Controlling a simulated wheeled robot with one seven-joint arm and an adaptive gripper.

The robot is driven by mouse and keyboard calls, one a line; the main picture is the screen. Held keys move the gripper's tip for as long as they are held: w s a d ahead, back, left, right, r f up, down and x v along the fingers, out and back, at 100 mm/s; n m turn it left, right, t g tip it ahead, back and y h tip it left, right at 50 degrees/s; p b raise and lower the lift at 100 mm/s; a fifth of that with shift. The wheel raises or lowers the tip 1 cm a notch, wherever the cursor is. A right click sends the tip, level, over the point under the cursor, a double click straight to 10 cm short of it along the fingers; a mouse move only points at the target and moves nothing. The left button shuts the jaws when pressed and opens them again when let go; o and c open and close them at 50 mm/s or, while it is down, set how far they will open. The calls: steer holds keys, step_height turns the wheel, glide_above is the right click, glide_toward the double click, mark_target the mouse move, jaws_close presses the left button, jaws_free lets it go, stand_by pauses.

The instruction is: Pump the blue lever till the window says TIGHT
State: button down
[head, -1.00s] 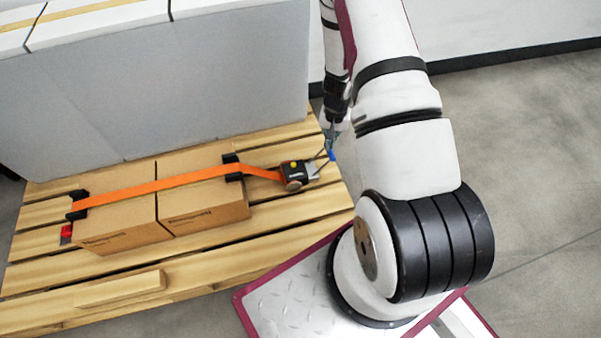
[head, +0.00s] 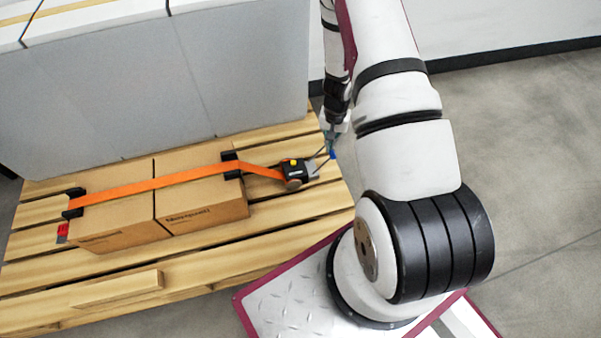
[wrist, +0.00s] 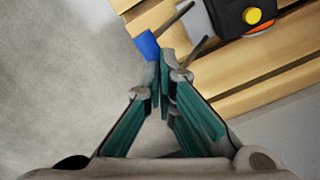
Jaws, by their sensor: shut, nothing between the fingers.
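The blue lever tip (head: 333,154) sticks out at the right of the black ratchet (head: 292,169), by the pallet's right edge. In the wrist view the blue tip (wrist: 147,45) sits on a thin metal rod, and the ratchet (wrist: 232,16) shows a yellow button. My gripper (wrist: 163,78) is shut and empty, its fingertips close together just beside the blue tip; I cannot tell whether they touch it. In the head view my gripper (head: 331,136) is just above the lever. An orange strap (head: 150,184) runs from the ratchet over two cartons. I can read no window text.
The cartons (head: 205,205) stand on a wooden pallet (head: 215,262) with black edge guards under the strap. A small red piece (head: 63,232) is at the strap's left end. Large grey blocks (head: 120,85) stand behind. The floor (head: 540,180) at right is clear.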

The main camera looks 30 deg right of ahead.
steer(key=shift+f+b, duration=0.4)
steer(key=shift+f, duration=1.5)
steer(key=shift+r+p, duration=1.95)
steer(key=shift+r, duration=1.1)
steer(key=shift+a+r, duration=0.1)
